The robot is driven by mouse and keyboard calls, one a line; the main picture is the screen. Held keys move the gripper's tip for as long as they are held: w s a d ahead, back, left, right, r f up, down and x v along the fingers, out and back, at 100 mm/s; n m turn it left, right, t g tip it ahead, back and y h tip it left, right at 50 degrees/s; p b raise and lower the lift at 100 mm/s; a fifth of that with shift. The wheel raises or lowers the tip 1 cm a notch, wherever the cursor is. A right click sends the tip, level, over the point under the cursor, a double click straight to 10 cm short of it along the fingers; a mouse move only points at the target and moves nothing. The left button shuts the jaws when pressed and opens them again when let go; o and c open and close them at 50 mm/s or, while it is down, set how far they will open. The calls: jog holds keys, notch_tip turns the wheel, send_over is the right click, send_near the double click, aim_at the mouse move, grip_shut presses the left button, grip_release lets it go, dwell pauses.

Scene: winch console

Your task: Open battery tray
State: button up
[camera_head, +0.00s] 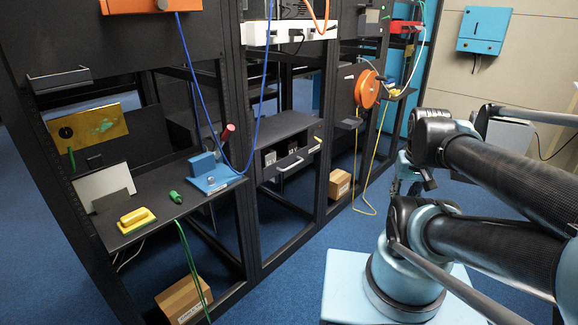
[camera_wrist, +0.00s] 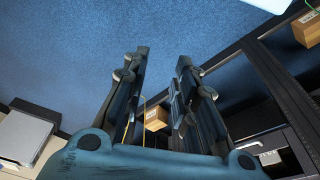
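The battery tray appears to be the dark drawer (camera_head: 296,168) with a pale bar handle (camera_head: 290,165), under a black shelf in the middle rack bay. In the head view my gripper (camera_head: 401,180) is partly hidden behind my arm, to the right of the racks, well apart from the tray.
Dark rack posts (camera_head: 323,150) flank the tray bay. An orange reel (camera_head: 367,89) with a hanging yellow cable (camera_head: 366,190) is right of it. A blue cable (camera_head: 262,90) hangs at left. A cardboard box (camera_head: 339,184) stands low. Blue carpet (camera_head: 290,270) is clear before the racks.

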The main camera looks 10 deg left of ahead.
jog(key=w+a+r+m+y, duration=0.1)
jog(key=w+a+r+m, duration=0.1)
jog(key=w+a+r, duration=0.5)
jog(key=w+a+r+m, duration=0.1)
jog(key=w+a+r, duration=0.3)
jog(key=w, duration=0.6)
jog(key=m+g, duration=0.1)
jog(key=m, duration=0.3)
send_over(294, 165)
jog(key=s+d, duration=0.2)
jog(key=d, duration=0.1)
notch_tip(294, 165, down, 4)
jog(key=shift+y, duration=0.4)
jog(key=a+f, duration=0.1)
jog(key=f, duration=0.4)
jog(key=w+a+f, duration=0.1)
jog(key=f, duration=0.5)
jog(key=w+a+f, duration=0.1)
jog(key=f, duration=0.4)
jog(key=shift+f, duration=0.3)
grip_shut()
